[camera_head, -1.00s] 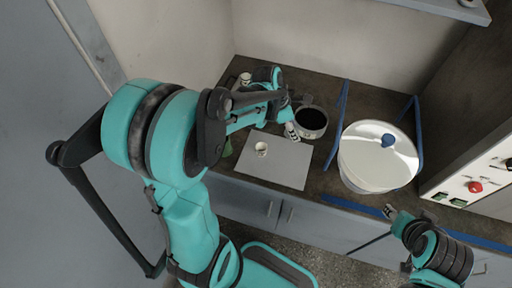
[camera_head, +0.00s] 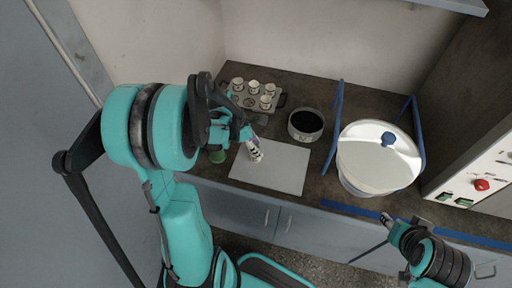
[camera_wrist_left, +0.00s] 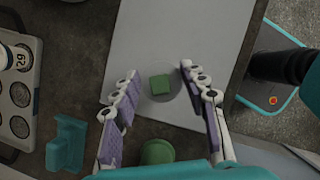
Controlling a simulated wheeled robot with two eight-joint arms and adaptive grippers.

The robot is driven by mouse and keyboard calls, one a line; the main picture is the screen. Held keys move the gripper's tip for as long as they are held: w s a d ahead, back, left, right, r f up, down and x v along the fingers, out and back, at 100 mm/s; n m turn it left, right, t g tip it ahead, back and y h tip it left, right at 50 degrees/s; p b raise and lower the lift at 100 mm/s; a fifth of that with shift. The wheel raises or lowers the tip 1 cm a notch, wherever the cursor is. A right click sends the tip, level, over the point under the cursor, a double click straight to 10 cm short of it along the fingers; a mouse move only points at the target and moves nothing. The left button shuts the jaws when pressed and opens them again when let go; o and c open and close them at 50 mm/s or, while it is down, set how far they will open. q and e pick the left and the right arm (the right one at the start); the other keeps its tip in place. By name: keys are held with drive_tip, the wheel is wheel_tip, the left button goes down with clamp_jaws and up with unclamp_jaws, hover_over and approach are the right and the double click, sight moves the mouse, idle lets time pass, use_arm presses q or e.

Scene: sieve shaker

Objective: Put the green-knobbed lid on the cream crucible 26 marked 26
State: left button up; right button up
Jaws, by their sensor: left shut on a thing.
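My left gripper (camera_head: 255,151) is over the left part of a white sheet (camera_head: 283,169). In the left wrist view its purple-padded fingers (camera_wrist_left: 160,97) stand on either side of a pale round lid with a square green knob (camera_wrist_left: 160,85). The gripper is shut on this lid at its rim, and the knob is free between the fingers. The cream crucible 26 cannot be made out now; the gripper and lid cover the place on the sheet where a cream cup stood. My right gripper (camera_head: 386,219) is at the lower right, too small to judge its jaws.
A rack (camera_head: 279,100) with several cream crucibles stands at the back left; one shows 29 in the left wrist view (camera_wrist_left: 20,60). A dark-filled pot (camera_head: 306,124) and a large white vessel with a blue knob (camera_head: 378,165) stand right. A green cylinder (camera_wrist_left: 157,152) is near my gripper.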

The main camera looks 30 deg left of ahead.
use_arm(q)
drive_tip(key=shift+r, duration=0.1)
drive_tip(key=shift+f+b, duration=0.4)
drive_tip(key=shift+f, duration=0.05)
drive_tip(key=o, duration=0.8)
drive_tip(key=shift+o, duration=0.2)
drive_tip(key=shift+r, duration=0.1)
